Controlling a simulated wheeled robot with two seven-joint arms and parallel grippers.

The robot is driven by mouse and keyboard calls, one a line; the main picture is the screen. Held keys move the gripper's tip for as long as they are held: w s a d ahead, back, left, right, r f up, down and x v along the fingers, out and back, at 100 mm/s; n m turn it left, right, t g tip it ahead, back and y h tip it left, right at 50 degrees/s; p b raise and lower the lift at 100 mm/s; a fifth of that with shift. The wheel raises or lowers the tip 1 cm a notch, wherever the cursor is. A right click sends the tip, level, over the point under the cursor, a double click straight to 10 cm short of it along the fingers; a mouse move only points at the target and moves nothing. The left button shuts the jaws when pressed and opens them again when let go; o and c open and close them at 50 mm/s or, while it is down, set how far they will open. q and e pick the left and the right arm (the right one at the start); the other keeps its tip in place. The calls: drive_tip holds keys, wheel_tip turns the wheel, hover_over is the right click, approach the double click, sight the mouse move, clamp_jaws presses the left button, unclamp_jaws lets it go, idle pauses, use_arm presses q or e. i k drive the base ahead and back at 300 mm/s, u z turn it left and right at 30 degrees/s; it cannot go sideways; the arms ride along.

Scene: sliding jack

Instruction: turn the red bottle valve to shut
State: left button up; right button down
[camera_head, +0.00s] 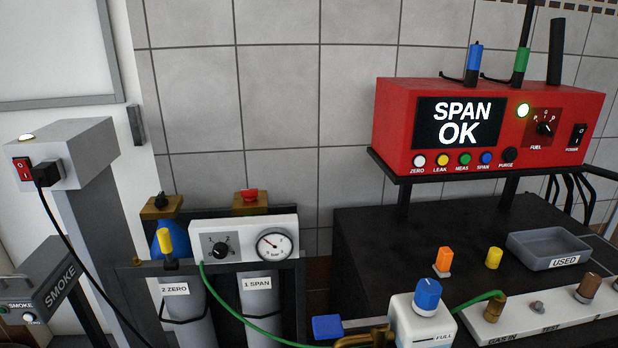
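The red bottle valve (249,195) is a small red knob on a brass block, on top of the grey gas bottle (257,314) labelled "1 SPAN". I cannot tell from its look whether it is open or shut. A white regulator box (239,263) with a black dial and a round pressure gauge (274,245) sits in front, below the valve, and hides the bottle's upper part. The gauge needle points to the upper left. Neither of my grippers is in view, and nothing touches the red valve.
The "2 ZERO" bottle (187,315) stands left of it, with a black knob and yellow-handled part in front. A green hose (225,318) runs right from the regulator. The red analyser (386,128) reads "SPAN OK". A grey "USED" tray (573,265) lies on the dark bench.

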sight(251, 194)
drive_tip(key=u, duration=1.8)
drive_tip(key=i, duration=2)
drive_tip(key=z, duration=2.65)
